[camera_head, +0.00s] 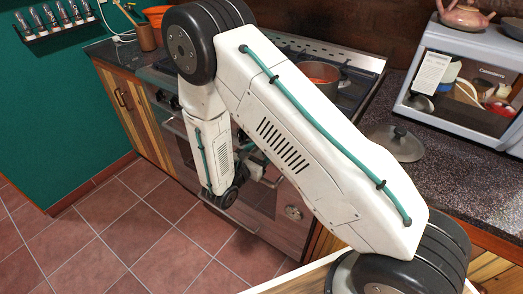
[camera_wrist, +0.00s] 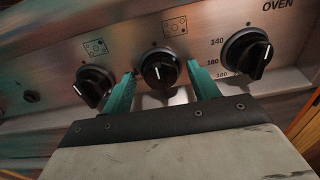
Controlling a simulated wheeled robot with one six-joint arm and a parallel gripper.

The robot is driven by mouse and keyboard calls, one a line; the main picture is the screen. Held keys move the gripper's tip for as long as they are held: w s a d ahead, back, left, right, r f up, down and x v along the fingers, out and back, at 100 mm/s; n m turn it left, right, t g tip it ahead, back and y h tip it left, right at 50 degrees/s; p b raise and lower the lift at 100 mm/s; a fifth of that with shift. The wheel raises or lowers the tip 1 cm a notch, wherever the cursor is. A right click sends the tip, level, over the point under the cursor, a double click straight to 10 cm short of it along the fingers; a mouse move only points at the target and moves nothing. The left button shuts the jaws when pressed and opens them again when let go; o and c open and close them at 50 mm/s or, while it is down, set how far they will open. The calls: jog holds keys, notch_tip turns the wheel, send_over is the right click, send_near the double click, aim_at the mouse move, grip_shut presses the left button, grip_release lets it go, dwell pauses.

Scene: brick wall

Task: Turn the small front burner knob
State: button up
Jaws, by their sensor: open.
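The stove's control panel (camera_wrist: 130,38) fills the top of the wrist view, tilted. A black round knob with a raised grip bar (camera_wrist: 160,69) is in the middle, under a small burner icon (camera_wrist: 175,26). Another black knob (camera_wrist: 93,86) is to its left under its own icon (camera_wrist: 95,47). The icons are too small to tell which burner each marks. My gripper (camera_wrist: 160,72) is open, with one teal finger on either side of the middle knob; I cannot tell whether they touch it. In the head view my arm hides much of the stove front.
The black oven knob (camera_wrist: 247,53), with temperature numbers, is close to the right finger. A red-filled pot (camera_head: 318,75) stands on the stove top. A glass lid (camera_head: 396,143) and a microwave-like cabinet (camera_head: 470,75) are on the right counter. The tiled floor (camera_head: 130,235) is clear at left.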

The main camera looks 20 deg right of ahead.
jog(key=c, duration=0.9)
jog(key=shift+c, duration=0.2)
jog(key=n, duration=0.4)
jog(key=shift+a+n, duration=0.1)
jog(key=shift+n, duration=0.3)
jog(key=n, duration=0.4)
jog(key=shift+w+n, duration=0.1)
jog(key=shift+n, duration=0.2)
jog(key=n, duration=0.4)
jog(key=shift+f, duration=0.1)
jog(key=shift+n, duration=2.1)
jog(key=shift+f, duration=0.1)
